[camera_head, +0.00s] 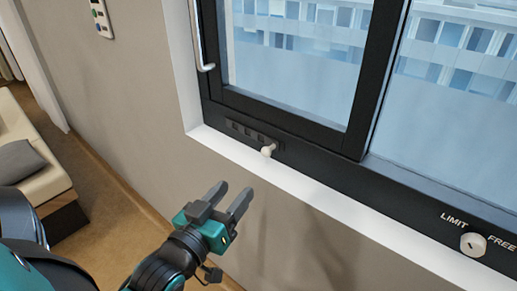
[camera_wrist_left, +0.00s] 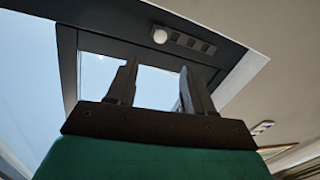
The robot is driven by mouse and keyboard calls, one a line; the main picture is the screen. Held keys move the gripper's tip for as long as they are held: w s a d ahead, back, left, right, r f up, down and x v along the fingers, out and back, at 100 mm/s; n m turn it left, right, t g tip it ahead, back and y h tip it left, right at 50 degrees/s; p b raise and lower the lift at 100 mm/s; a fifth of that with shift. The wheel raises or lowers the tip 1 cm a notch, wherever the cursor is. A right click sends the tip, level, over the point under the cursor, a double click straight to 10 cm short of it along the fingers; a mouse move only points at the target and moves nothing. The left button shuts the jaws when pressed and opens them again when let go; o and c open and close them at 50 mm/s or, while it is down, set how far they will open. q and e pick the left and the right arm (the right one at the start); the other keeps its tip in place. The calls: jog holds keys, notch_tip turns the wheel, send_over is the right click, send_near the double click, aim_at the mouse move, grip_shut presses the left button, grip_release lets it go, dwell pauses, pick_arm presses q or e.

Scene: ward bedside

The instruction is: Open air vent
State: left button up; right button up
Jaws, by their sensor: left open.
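The air vent is a strip with several dark slots (camera_head: 243,130) in the black lower window frame, with a small cream knob (camera_head: 268,150) at its right end. In the left wrist view the knob (camera_wrist_left: 159,35) and the slots (camera_wrist_left: 190,42) show above the fingers. My left gripper (camera_head: 228,198) is open and empty, below the knob and a little to its left, apart from it. Its two fingers also show in the left wrist view (camera_wrist_left: 158,88). My right gripper is not seen.
A white sill (camera_head: 290,183) runs under the window. A pale handle (camera_head: 199,40) stands on the frame at left. A round LIMIT/FREE knob (camera_head: 473,244) sits at lower right. A cushioned seat (camera_head: 25,150) is at far left. The wall below the sill is bare.

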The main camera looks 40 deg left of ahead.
aim_at(264, 155)
pick_arm(q)
jog(key=w, duration=0.4)
jog(key=w+a, duration=0.1)
jog(key=w, duration=0.8)
jog(key=shift+a+b, duration=0.3)
jog(key=shift+b, duration=0.05)
jog(key=shift+s, duration=0.1)
grip_shut()
